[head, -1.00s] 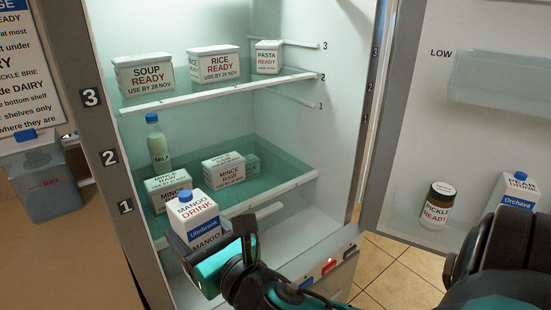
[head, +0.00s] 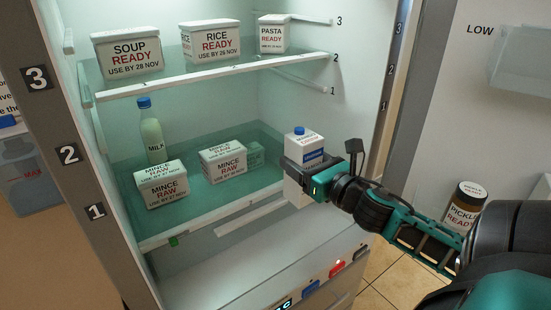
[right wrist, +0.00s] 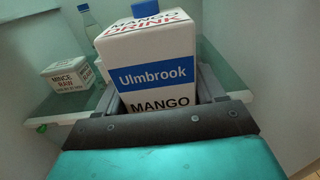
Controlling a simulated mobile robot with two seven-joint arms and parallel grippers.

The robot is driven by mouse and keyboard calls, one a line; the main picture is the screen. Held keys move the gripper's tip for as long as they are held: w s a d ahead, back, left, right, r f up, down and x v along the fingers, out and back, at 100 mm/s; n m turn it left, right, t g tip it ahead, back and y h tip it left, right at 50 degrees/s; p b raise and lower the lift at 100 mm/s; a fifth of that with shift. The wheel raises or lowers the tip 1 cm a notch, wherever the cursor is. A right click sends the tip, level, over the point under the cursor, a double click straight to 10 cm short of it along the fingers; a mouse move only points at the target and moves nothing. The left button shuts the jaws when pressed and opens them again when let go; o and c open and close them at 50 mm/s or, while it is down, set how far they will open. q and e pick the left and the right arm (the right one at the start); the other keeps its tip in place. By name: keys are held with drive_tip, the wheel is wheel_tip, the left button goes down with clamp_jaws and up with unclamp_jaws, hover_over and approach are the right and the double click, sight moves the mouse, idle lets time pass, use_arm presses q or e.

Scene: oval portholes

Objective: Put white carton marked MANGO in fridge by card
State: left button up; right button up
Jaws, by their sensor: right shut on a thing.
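The white MANGO carton (head: 298,190) with a blue cap and blue band is upright in the head view, at the right front of the open fridge. In the right wrist view the carton (right wrist: 150,65) reads Ulmbrook and MANGO. My right gripper (head: 300,172) is shut on the carton. The carton is in front of the right end of the lower glass shelf (head: 207,200); I cannot tell whether it touches it. The card is only a sliver at the left edge (head: 7,103), its text mostly cut off. My left gripper is not in view.
The lower shelf holds MINCE RAW boxes (head: 162,186) and a MILK bottle (head: 152,135). The upper shelf (head: 215,72) holds SOUP, RICE and PASTA boxes. The open door at right holds a PICKLE jar (head: 463,208). The lower shelf's front middle is clear.

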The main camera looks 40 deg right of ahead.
drive_tip(key=d+r, duration=0.3)
drive_tip(key=d, duration=0.2)
drive_tip(key=w+d+f+b, duration=0.1)
drive_tip(key=w+d+f, duration=0.1)
drive_tip(key=w, duration=1.5)
drive_tip(key=shift+w+d, duration=0.3)
drive_tip(key=shift+d, duration=0.1)
drive_tip(key=shift+f+b, duration=0.15)
drive_tip(key=shift+b, duration=0.15)
drive_tip(key=o, duration=1.6)
drive_tip(key=shift+f, duration=0.15)
drive_tip(key=shift+o, duration=0.2)
